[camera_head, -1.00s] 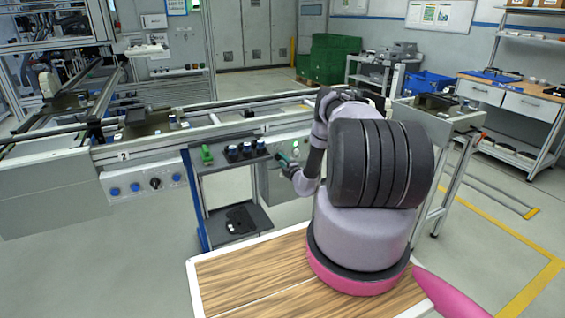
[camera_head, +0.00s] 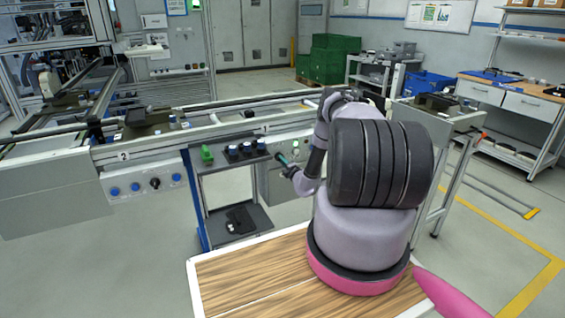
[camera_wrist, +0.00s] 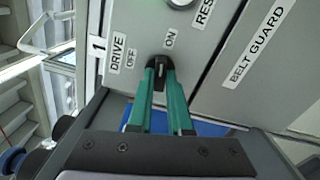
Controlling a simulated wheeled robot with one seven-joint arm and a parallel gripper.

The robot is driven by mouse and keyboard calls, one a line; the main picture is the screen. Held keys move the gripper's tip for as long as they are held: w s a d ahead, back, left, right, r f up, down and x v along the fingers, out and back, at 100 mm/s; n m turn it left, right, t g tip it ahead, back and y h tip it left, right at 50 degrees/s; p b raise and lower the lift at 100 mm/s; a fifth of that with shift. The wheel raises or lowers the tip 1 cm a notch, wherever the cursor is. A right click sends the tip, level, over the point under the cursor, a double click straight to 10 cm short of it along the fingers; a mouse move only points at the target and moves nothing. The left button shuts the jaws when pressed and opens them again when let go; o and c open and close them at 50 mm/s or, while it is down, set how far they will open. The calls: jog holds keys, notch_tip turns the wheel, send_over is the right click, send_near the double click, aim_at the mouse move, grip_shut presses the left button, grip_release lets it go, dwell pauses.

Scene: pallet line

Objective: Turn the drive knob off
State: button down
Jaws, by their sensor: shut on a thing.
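The drive knob (camera_wrist: 160,71) is black and sits on a grey panel (camera_wrist: 205,70) in the wrist view. The words DRIVE, OFF and ON are printed around it. My gripper (camera_wrist: 160,67) has green fingers, and they are shut on the knob from both sides. The fingers hide much of the knob, and I cannot tell which label it points to. In the head view my gripper (camera_head: 282,158) reaches to the front panel under the conveyor, and the knob there is too small to make out.
A white BELT GUARD label (camera_wrist: 256,45) and a round button (camera_wrist: 181,2) are close by on the panel. A shelf with dark knobs (camera_head: 243,150) and a green part (camera_head: 207,155) stands left of my gripper. The conveyor rail (camera_head: 200,133) runs above.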

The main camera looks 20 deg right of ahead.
jog(key=shift+f+n, duration=0.1)
jog(key=shift+n, duration=7.6)
jog(key=c, duration=0.8)
grip_release()
jog(key=shift+c, duration=0.2)
jog(key=s, duration=1.1)
jog(key=shift+d, duration=0.2)
